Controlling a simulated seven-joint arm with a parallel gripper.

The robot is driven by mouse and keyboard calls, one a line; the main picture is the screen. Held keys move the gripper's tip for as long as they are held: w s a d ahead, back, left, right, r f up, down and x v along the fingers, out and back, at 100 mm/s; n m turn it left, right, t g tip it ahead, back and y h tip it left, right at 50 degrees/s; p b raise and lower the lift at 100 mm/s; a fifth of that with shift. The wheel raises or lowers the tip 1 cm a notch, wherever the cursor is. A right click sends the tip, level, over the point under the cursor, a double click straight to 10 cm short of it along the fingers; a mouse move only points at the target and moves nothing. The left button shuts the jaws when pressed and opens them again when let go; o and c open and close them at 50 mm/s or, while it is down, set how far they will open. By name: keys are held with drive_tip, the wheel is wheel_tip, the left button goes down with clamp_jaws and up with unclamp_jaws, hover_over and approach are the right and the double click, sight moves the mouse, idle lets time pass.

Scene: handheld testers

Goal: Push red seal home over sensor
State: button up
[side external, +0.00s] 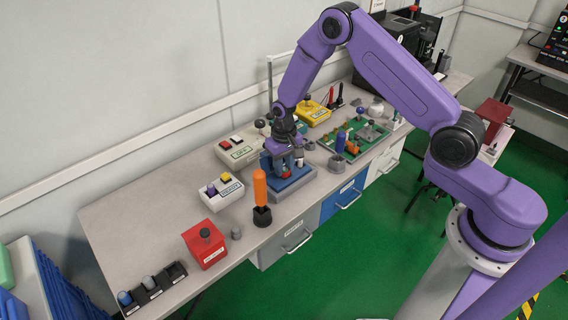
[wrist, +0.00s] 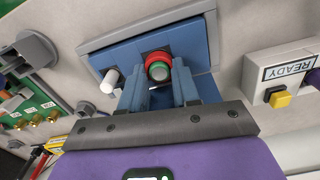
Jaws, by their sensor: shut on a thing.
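A blue tester block (side external: 294,188) stands on the bench, and its sloped blue top (wrist: 110,58) fills the upper middle of the wrist view. A red ring-shaped seal (wrist: 158,57) sits around a round sensor (wrist: 159,71) with a green rim and grey face, over a dark socket. My gripper (wrist: 160,77) is shut on the red seal, with a blue finger on each side. In the side view my gripper (side external: 285,166) is low over the block and hides most of the seal. How deep the seal sits cannot be told.
A white-capped peg (wrist: 109,81) stands beside the left finger. A white box marked READY (wrist: 285,72) with a yellow button is at right. An orange-handled tool (side external: 260,187), a red box (side external: 204,243) and a green board (side external: 350,138) stand nearby on the bench.

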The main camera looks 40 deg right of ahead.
drive_tip(key=shift+f, duration=0.2)
drive_tip(key=o, duration=1.1)
drive_tip(key=shift+c, duration=0.2)
drive_tip(key=shift+r, duration=0.1)
